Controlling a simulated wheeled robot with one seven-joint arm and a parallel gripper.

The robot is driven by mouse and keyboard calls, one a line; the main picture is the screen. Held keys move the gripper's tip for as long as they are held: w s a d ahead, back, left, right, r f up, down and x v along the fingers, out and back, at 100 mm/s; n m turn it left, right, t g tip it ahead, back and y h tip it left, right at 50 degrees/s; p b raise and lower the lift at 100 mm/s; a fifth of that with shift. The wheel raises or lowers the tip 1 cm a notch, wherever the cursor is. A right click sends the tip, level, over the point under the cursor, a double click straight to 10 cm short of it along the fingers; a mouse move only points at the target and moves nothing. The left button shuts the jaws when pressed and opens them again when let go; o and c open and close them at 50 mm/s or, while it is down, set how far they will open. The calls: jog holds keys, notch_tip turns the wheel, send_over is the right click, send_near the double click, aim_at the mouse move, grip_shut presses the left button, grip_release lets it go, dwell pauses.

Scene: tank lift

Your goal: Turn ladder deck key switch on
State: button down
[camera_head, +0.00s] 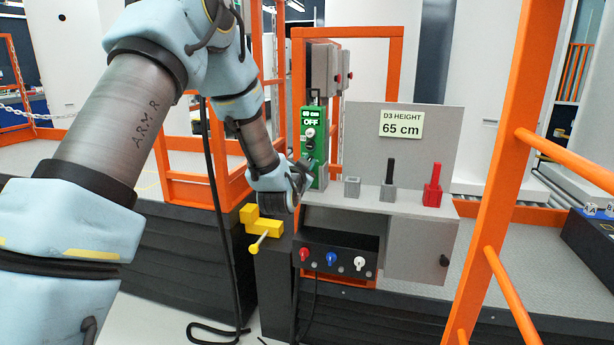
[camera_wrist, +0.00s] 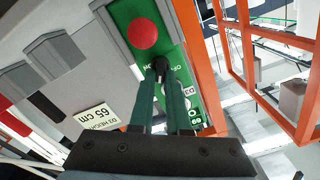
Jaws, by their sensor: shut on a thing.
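The green ladder deck panel (camera_head: 308,150) stands upright on the orange frame, with a sign reading OFF (camera_head: 316,122) at its top. In the wrist view the panel (camera_wrist: 165,12) appears upside down, with a round red button (camera_wrist: 142,33) and a black key switch knob (camera_wrist: 160,63). My gripper (camera_wrist: 161,75) is shut on the black knob, its two fingers reaching to either side of it.
A grey shelf with a grey socket (camera_head: 352,187), a black-handled block (camera_head: 389,180) and a red block (camera_head: 433,188) is to the right. A "D3 HEIGHT 65 cm" sign (camera_head: 401,124) is behind. A yellow handle (camera_head: 262,228) lies below my gripper. Orange rails (camera_head: 500,165) stand at right.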

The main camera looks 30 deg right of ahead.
jog(key=m+b, duration=0.6)
jog(key=shift+s+d+f+m+b, duration=0.15)
jog(key=shift+f+m+b, duration=0.15)
jog(key=shift+f+b, duration=0.05)
jog(key=m+b, duration=0.3)
jog(key=m, duration=0.2)
jog(key=shift+m+b, duration=0.3)
jog(key=c, duration=0.9)
grip_release()
jog(key=b+v, duration=0.1)
jog(key=v, duration=0.9)
jog(key=shift+s+a, duration=0.3)
